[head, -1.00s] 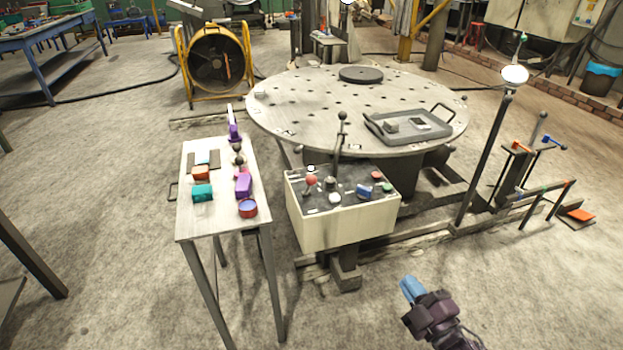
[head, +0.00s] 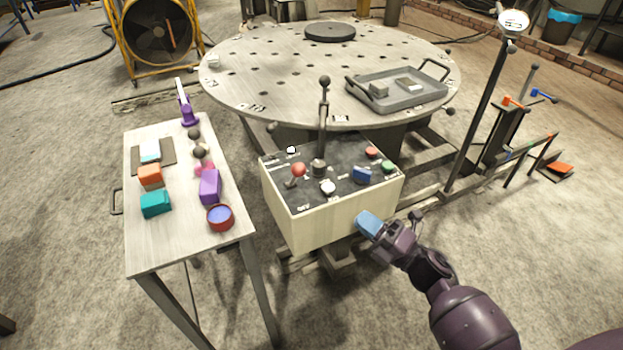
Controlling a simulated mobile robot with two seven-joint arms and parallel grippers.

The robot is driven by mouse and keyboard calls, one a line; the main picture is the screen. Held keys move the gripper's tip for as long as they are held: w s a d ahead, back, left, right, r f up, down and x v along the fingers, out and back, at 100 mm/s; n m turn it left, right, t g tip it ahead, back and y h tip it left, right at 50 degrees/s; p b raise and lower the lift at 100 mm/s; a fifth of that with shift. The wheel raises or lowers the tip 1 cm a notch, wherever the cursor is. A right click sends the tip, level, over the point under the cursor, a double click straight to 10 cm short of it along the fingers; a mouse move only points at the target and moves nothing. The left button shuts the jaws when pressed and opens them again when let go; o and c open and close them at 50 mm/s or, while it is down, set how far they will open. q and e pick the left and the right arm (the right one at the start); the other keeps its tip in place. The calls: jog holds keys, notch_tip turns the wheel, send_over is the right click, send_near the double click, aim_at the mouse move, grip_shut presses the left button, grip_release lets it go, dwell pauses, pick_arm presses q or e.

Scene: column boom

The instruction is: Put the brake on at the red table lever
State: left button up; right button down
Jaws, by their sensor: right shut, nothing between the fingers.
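A short lever with a red ball knob (head: 298,170) stands on the dark top panel of the control box (head: 325,217), towards its left side. My right gripper (head: 368,223) has blue fingertips and is shut and empty. It is in front of the box at its right front, apart from the red lever and to the right of it. My left gripper is not in view.
On the panel are a tall black-knobbed lever (head: 323,110), a white knob (head: 328,188), a blue switch (head: 362,175), a red button (head: 372,152) and a green button (head: 388,167). The round table (head: 290,70) is behind; a side table (head: 180,240) with blocks is left.

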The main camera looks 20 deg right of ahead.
jog(key=x, duration=1.3)
jog(key=shift+w+a+r+b, duration=0.15)
jog(key=shift+w+a+b, duration=0.05)
jog(key=shift+w+b, duration=0.1)
jog(key=shift+w, duration=0.1)
jog(key=shift+r, duration=0.15)
